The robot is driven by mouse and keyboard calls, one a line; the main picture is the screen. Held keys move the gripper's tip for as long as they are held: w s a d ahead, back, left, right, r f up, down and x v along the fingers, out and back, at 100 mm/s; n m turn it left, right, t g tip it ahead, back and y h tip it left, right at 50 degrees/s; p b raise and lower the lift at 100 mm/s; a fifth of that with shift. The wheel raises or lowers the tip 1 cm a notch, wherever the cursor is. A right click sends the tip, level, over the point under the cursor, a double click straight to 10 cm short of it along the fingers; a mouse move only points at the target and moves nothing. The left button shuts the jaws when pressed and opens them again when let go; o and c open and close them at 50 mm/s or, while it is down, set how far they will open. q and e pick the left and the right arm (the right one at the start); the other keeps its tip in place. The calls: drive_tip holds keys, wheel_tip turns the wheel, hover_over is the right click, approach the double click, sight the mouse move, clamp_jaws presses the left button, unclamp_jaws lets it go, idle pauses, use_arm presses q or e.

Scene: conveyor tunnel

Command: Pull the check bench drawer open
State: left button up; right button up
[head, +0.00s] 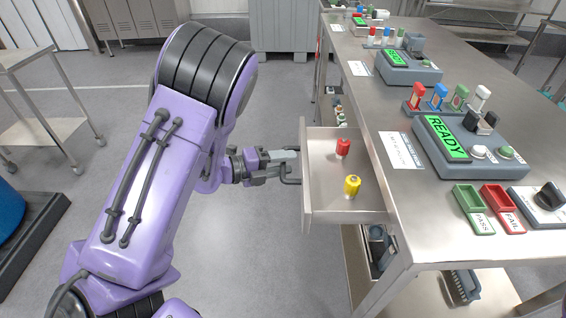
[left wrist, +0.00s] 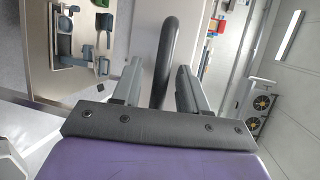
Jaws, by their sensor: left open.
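The check bench (head: 440,215) has a metal top, and its drawer (head: 325,205) stands pulled out to the left in the head view. A red piece (head: 343,147) and a yellow piece (head: 352,185) are inside the drawer. My left gripper (head: 288,166) is at the drawer front, around the dark handle (head: 291,182). In the left wrist view, the curved handle (left wrist: 166,50) lies between the two fingers of my left gripper (left wrist: 158,82), which are apart, with gaps beside it. My right gripper is in neither view.
On the bench are a READY display unit (head: 445,138), a green PASS tray (head: 474,209), a red FAIL tray (head: 502,209) and several coloured pieces. A wheeled cart (head: 40,133) stands at the left. The floor left of the drawer is clear.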

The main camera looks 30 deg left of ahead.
use_arm(q)
drive_tip(key=b+v, duration=0.1)
drive_tip(key=v, duration=0.9)
drive_tip(key=shift+s+a, duration=0.15)
drive_tip(key=shift+s, duration=0.05)
drive_tip(key=shift+r, duration=0.1)
